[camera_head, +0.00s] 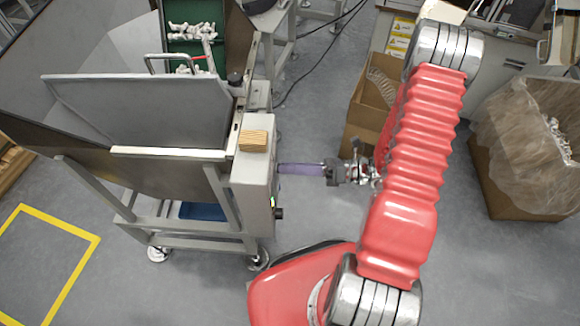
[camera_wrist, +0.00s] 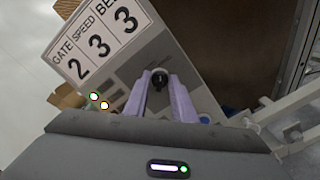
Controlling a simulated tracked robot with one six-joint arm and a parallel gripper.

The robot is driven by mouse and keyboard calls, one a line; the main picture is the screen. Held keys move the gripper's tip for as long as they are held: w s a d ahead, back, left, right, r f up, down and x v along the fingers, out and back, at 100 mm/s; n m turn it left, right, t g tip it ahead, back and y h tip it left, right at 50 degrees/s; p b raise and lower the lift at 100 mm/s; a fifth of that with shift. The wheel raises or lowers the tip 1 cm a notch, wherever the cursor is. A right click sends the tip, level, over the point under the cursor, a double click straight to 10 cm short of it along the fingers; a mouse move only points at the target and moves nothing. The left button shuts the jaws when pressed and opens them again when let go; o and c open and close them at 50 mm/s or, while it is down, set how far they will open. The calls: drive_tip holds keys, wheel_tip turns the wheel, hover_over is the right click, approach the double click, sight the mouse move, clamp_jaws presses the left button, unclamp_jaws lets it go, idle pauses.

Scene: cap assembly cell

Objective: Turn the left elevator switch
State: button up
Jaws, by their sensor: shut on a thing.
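The control box (camera_head: 253,185) is a pale box on the side of the machine's frame. Its panel face (camera_wrist: 125,85) shows in the wrist view, with a white label plate reading GATE, SPEED and a cut-off third word above 2, 3, 3. My gripper (camera_head: 283,168) reaches the panel from the right with its purple fingers. In the wrist view my gripper (camera_wrist: 160,92) is shut on a round black switch knob (camera_wrist: 159,76), one finger on each side. The knob's pointer and any label naming it as the left elevator switch cannot be made out.
A black knob (camera_head: 278,213) sticks out low on the box. A wooden block (camera_head: 253,141) lies on top. Cardboard boxes (camera_head: 367,110) stand behind my arm.

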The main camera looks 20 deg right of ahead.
drive_tip(key=shift+w+d, duration=0.15)
drive_tip(key=shift+w, duration=0.05)
drive_tip(key=o, duration=1)
drive_tip(key=shift+s, duration=0.15)
drive_tip(key=v, duration=1.3)
drive_tip(key=shift+d+f, duration=0.1)
drive_tip(key=shift+d, duration=0.25)
